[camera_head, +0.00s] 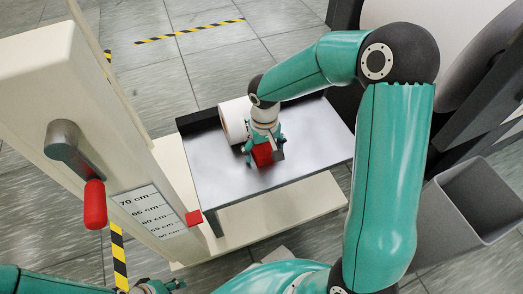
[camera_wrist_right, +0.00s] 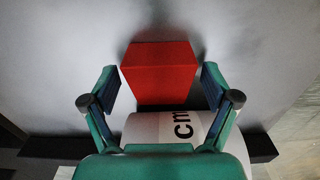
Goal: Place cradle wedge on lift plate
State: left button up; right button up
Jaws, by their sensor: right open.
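The cradle wedge, a red block (camera_head: 262,155), is at the front middle of the grey metal lift plate (camera_head: 308,142). It also shows in the right wrist view (camera_wrist_right: 160,72), where it appears to rest on the plate.
A white roll (camera_head: 234,121) lies on the plate close behind the wedge, near my right wrist. A cream column (camera_head: 75,110) with a red-handled crank (camera_head: 94,204) and height scale (camera_head: 150,212) stands left. A grey open bin (camera_head: 470,205) and dark machinery are right.

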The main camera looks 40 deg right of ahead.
aim_at(264, 150)
notch_tip(264, 150, up, 12)
jog(key=p, duration=0.3)
jog(key=shift+p, duration=0.35)
